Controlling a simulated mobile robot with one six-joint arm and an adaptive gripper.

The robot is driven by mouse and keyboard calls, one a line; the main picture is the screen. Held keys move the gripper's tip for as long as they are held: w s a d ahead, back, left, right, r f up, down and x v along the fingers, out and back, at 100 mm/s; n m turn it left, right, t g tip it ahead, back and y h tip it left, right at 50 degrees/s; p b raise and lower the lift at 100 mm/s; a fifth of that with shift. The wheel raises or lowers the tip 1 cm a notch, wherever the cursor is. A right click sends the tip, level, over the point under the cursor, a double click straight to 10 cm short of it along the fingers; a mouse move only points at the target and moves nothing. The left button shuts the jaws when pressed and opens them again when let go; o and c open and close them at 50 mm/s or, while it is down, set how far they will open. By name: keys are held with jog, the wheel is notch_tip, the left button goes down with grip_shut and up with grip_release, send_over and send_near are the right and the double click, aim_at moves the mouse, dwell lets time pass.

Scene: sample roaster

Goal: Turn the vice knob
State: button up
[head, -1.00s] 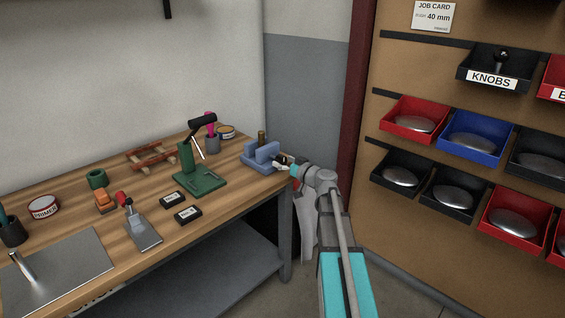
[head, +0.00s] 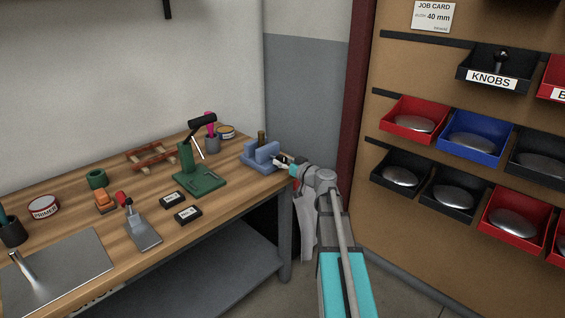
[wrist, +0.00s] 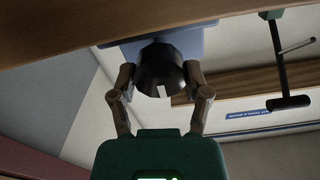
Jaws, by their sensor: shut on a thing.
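The blue vice (head: 262,156) stands at the right end of the wooden bench. Its dark round knob (wrist: 161,68) faces me in the wrist view, with a pale notch mark on its lower edge. My gripper (wrist: 161,82) has one finger on each side of the knob and is shut on it. In the head view my gripper (head: 284,162) is at the vice's right side, and the knob is mostly hidden there.
A green press (head: 197,178) stands left of the vice. Two small dark boxes (head: 188,215) lie in front of it. A shelf board with red, blue and black bins (head: 415,125) rises to the right of my arm.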

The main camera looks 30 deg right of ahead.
jog(key=shift+m, duration=0.3)
jog(key=m, duration=1)
jog(key=shift+w, duration=0.1)
jog(key=m, duration=0.3)
jog(key=shift+f+m, duration=0.1)
jog(key=shift+m, duration=0.3)
jog(key=m, duration=0.3)
jog(key=shift+m, duration=0.3)
jog(key=m, duration=0.3)
jog(key=shift+m, duration=0.3)
jog(key=m, duration=0.3)
jog(key=shift+f+m, duration=0.1)
jog(key=shift+m, duration=2.1)
